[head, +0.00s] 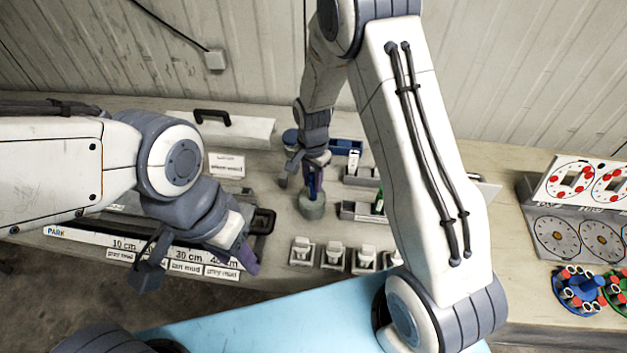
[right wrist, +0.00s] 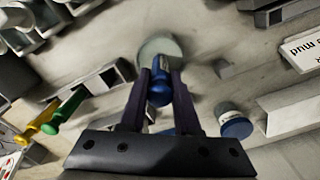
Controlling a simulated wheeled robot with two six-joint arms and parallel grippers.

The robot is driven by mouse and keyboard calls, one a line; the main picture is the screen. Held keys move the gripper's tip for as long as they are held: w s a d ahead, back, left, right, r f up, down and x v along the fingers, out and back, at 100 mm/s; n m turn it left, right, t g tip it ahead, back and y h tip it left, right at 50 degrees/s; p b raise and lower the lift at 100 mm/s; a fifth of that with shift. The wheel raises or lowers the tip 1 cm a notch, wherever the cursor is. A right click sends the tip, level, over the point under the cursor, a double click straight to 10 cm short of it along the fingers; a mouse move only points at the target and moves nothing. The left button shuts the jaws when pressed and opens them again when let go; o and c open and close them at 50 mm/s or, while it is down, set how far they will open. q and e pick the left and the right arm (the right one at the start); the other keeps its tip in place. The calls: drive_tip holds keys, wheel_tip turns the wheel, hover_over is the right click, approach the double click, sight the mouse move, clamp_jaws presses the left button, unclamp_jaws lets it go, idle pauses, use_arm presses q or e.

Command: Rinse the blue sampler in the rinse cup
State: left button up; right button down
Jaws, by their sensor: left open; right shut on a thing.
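The blue sampler (head: 313,184) is upright between the fingers of my right gripper (head: 312,173). It also shows between the dark fingers in the right wrist view (right wrist: 159,88). The rinse cup, a short grey round cup (head: 312,209), stands on the bench directly below; it shows past the fingertips in the right wrist view (right wrist: 160,46). The sampler's lower end meets the cup's mouth in the head view; how deep it reaches is hidden. My left gripper (head: 203,268) is open and empty, above the front of the bench near the ruler strip.
A row of small grey blocks (head: 335,255) stands along the front edge. Grey trays hold green (right wrist: 65,108) and yellow (right wrist: 42,119) handled tools. A blue-topped jar (right wrist: 235,124) is beside the right gripper. A dial board (head: 580,240) stands at right.

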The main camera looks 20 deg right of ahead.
drive_tip(key=shift+r+p, duration=3.3)
drive_tip(key=shift+r, duration=0.95)
